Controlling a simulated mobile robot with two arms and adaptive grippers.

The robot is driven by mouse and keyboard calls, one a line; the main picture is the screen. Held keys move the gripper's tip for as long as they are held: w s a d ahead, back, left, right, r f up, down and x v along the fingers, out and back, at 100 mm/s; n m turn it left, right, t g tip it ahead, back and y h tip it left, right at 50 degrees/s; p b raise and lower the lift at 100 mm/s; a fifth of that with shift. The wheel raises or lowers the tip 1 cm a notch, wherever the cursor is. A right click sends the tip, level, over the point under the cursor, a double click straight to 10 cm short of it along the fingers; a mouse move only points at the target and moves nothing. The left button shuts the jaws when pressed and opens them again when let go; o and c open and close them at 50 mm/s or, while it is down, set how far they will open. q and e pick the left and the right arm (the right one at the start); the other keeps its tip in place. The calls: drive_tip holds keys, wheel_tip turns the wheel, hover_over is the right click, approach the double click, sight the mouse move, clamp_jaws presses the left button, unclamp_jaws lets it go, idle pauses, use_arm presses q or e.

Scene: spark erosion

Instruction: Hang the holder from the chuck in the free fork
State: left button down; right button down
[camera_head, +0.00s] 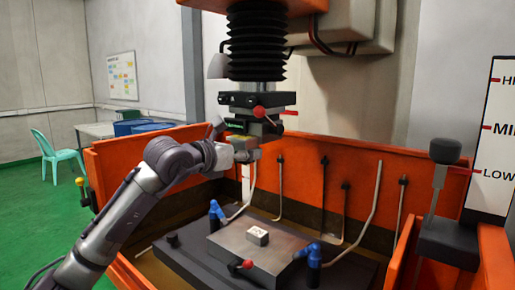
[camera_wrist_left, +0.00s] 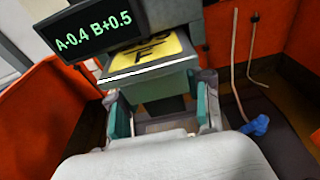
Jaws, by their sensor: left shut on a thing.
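The chuck (camera_head: 275,100) hangs under the black bellows at the top middle, with a red-knobbed lever at its front. The holder (camera_wrist_left: 147,84) is a grey block with a yellow label showing an F, close under the display (camera_wrist_left: 95,28) that reads A-0.4 B+0.5. My left gripper (camera_head: 247,150) is just below the chuck; its teal-padded fingers, in the wrist view (camera_wrist_left: 163,108), are shut on the holder from both sides. I cannot tell whether the holder is seated in the chuck. I cannot make out the free fork. My right gripper is not in view.
The orange tank wall (camera_head: 310,165) surrounds the work area. Below stand a grey block (camera_head: 262,252) with a small white piece (camera_head: 258,236), blue nozzles (camera_head: 314,255) and thin upright pipes. A dark capped post (camera_head: 437,185) and level board (camera_head: 490,130) are right.

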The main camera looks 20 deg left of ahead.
use_arm(q)
drive_tip(key=f+b+v, duration=0.1)
drive_tip(key=b+v, duration=0.3)
drive_tip(key=v, duration=0.4)
drive_tip(key=shift+s, duration=0.2)
idle(0.5)
drive_tip(key=shift+a+f, duration=0.1)
